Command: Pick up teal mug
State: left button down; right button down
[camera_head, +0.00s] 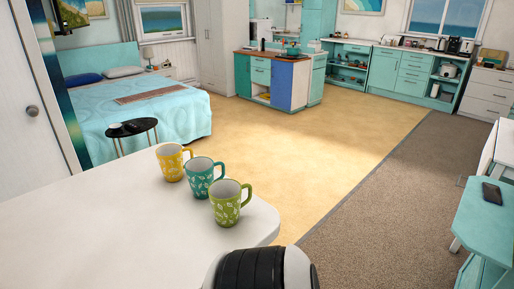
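The teal mug (200,178) stands upright on the white table (110,220), near the table's far right edge. It has a pale leaf pattern, and its handle points right. It is the middle one of three mugs in a slanting row. The yellow mug (170,163) is behind it to the left, and the green mug (226,205) is in front of it to the right. The mugs stand close together. Neither of my grippers shows. A black and white rounded part of my own body is at the bottom edge.
The near left part of the table is clear. Beyond the table are open floor (290,170), a small black side table (131,129) and a bed (150,95). A teal table (485,225) with a dark phone-like object (491,193) stands at the right.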

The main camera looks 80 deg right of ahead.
aim_at(200, 170)
jog(key=z, duration=2.25)
